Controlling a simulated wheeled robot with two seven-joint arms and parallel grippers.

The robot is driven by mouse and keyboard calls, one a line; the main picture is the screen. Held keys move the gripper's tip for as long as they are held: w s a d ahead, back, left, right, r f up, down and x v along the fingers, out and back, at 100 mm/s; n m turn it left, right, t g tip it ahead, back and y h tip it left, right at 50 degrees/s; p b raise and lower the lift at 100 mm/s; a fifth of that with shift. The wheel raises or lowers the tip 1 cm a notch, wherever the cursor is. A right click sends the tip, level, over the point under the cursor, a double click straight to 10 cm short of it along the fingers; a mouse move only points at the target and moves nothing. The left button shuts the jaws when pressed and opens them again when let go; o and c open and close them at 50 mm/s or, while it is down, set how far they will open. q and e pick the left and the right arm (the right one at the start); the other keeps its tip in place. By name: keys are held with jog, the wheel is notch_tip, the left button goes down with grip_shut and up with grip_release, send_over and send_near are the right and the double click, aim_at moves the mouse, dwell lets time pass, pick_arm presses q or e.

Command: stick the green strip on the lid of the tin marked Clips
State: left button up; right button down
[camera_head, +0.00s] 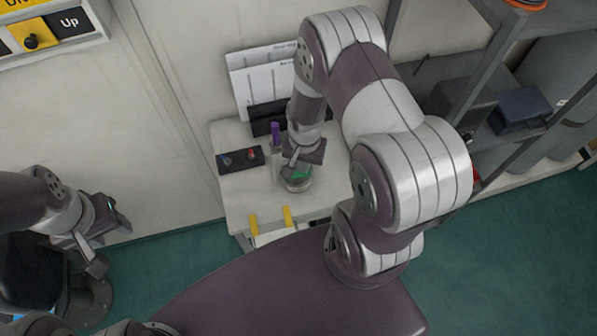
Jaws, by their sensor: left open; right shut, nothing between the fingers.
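A small round tin (297,185) stands on the white table, just below my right gripper. A green patch (302,174), which looks like the green strip, shows on top of the tin's lid, partly covered by the gripper. The tin's marking cannot be read from here. My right gripper (291,165) is shut and empty, with its fingertips at or just above the lid; I cannot tell whether they touch it. My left gripper (108,246) is open and empty, low at the left, away from the table.
The white table (240,200) also holds a dark tray (240,160) with small red and blue items, a purple upright object (276,133) and papers (262,80) at the back. Two yellow tabs (287,216) sit at its front edge. Shelving with a dark blue box (520,110) stands right.

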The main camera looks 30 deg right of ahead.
jog(key=shift+f+b, duration=0.65)
jog(key=shift+f, duration=0.2)
dwell(0.6)
jog(key=shift+r, duration=0.1)
dwell(0.4)
notch_tip(320, 180, up, 7)
jog(key=p, duration=0.6)
jog(key=shift+p, duration=0.35)
